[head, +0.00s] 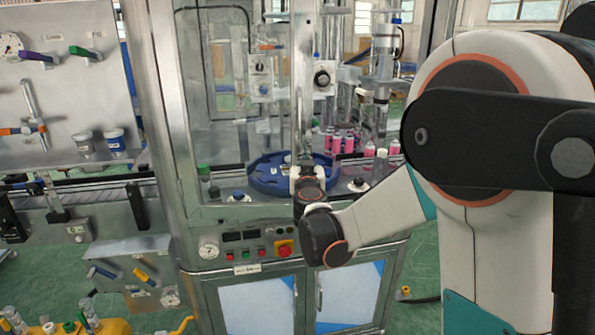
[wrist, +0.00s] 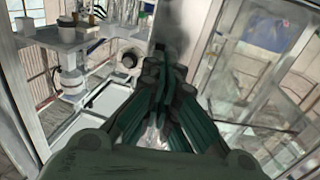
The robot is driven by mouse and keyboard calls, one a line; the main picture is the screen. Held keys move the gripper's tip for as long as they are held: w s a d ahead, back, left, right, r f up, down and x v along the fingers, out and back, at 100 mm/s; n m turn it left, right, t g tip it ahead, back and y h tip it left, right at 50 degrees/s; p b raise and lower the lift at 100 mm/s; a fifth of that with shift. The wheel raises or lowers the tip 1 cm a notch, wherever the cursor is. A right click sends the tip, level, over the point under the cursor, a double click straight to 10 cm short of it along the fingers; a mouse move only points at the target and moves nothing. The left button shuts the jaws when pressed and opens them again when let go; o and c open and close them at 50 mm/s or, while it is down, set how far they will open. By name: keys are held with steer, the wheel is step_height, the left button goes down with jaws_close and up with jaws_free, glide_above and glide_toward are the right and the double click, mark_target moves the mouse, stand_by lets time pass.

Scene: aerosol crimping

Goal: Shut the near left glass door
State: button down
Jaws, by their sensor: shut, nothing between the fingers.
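The near left glass door (head: 215,125) is at the front of the metal cabinet, left of my gripper in the head view. A pale upright rail (head: 300,85) stands just above and behind my gripper. How far the door stands open is hard to tell. My gripper (head: 306,160) is at the front of the cabinet near this rail, partly hidden by my wrist. In the wrist view my gripper (wrist: 167,65) has its dark green fingers together and empty. A framed glass panel (wrist: 255,75) is to its right there. I cannot tell whether the fingers touch it.
A blue round turntable (head: 268,178) and pink-filled bottles (head: 343,143) are inside the cabinet. Below is a control panel with a red emergency button (head: 284,248). A conveyor (head: 100,185) runs at left. In the wrist view, machine parts (wrist: 72,70) are at the left.

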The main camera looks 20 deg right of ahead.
steer(key=x, duration=0.7)
steer(key=shift+a+r, duration=0.15)
steer(key=shift+a, duration=0.1)
